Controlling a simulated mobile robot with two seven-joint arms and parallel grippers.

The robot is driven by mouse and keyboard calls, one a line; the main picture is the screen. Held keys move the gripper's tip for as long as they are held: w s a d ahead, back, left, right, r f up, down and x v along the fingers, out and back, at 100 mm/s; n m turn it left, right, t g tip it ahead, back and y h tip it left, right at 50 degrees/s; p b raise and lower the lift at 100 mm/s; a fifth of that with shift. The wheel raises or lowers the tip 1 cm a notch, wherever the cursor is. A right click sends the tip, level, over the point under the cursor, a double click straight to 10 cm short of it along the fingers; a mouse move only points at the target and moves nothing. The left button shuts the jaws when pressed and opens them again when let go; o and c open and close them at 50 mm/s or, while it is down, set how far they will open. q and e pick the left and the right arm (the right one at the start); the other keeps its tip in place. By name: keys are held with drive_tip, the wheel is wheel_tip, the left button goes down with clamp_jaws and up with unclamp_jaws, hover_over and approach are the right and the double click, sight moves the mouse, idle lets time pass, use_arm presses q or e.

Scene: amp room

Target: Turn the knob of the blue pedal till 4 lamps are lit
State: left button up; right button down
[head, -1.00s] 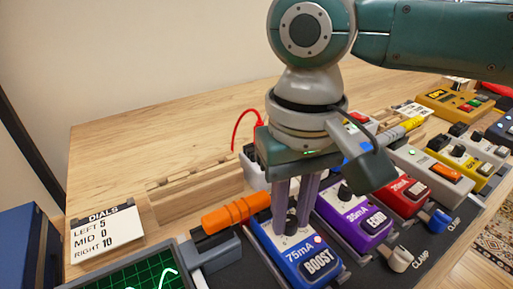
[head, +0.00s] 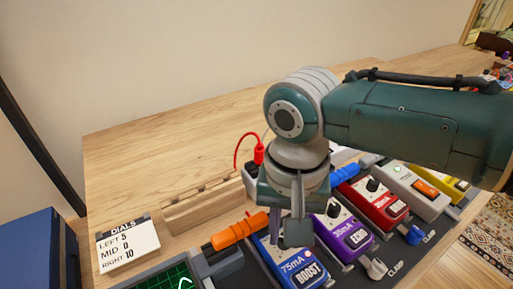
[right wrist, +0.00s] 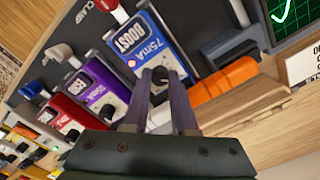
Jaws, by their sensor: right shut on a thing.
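The blue BOOST pedal (head: 285,264), marked 75mA, stands among the row of pedals. It also shows in the right wrist view (right wrist: 143,45), with a small red light beside its label. My right gripper (right wrist: 161,86) points down over this pedal, its two fingers shut on the dark knob (right wrist: 160,74), one on each side. In the head view my right gripper (head: 278,238) hides the knob. No row of lit lamps can be made out on the blue pedal. My left gripper is in neither view.
The purple pedal (head: 343,237) and red pedal (head: 383,208) stand close on the right. An orange-handled clamp (head: 240,231) lies close on the left. A green-trace screen (head: 170,280), a DIALS card (head: 128,243) and a wooden rack (head: 205,203) are further left. The table behind is clear.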

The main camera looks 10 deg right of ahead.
idle(0.4)
drive_tip(key=c, duration=0.7)
unclamp_jaws()
drive_tip(key=shift+r, duration=0.15)
drive_tip(key=shift+r+p, duration=0.3)
drive_tip(key=shift+r, duration=0.1)
wheel_tip(320, 180, up, 8)
drive_tip(key=shift+f+p, duration=0.2)
drive_tip(key=shift+p, duration=0.95)
drive_tip(key=shift+r, duration=0.65)
